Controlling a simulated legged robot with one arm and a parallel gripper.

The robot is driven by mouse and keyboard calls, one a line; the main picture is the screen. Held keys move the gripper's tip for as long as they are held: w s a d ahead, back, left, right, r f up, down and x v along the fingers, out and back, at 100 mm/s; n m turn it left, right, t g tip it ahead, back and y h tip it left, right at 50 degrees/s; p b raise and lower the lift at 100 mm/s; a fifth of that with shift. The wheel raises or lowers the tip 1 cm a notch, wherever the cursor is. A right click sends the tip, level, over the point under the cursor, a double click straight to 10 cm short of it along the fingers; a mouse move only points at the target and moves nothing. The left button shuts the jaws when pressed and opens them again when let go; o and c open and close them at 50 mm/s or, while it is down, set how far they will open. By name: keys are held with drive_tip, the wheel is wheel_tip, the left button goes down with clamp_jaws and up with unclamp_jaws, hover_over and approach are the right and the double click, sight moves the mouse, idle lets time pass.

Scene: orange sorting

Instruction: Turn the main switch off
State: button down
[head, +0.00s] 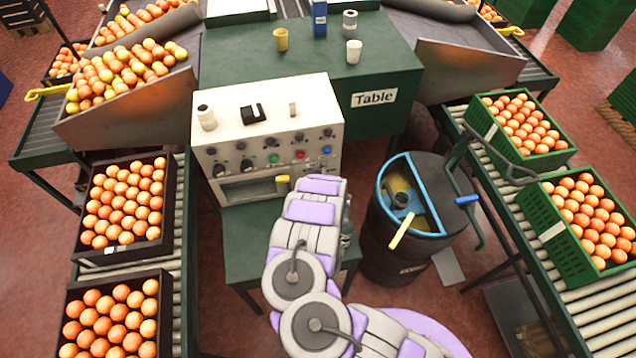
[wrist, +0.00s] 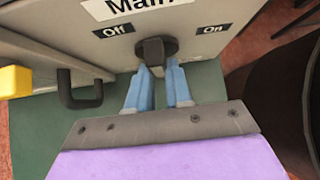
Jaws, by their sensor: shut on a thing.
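The main switch (wrist: 155,50) is a black knob on the grey-white face of the control box (wrist: 200,20). It sits below a partly cut-off "Main" label, between "Off" on its left and "On" on its right. My gripper (wrist: 158,70) has its two blue fingers shut on the knob from below in the wrist view. The knob looks roughly upright; its exact setting is hard to tell. In the head view the control box (head: 260,115) stands on the green table, and my arm hides the switch and my fingertips.
A black handle (wrist: 80,100) and a yellow block (wrist: 15,82) are left of my fingers in the wrist view. In the head view, a dark barrel (head: 400,240) with a blue rim stands close to the right of my arm. Conveyors with crates of oranges flank both sides.

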drive_tip(key=c, duration=1)
unclamp_jaws()
drive_tip(key=shift+a, duration=0.1)
drive_tip(key=shift+c, duration=0.2)
drive_tip(key=p+v, duration=1.6)
drive_tip(key=v, duration=0.1)
drive_tip(key=shift+s, duration=0.1)
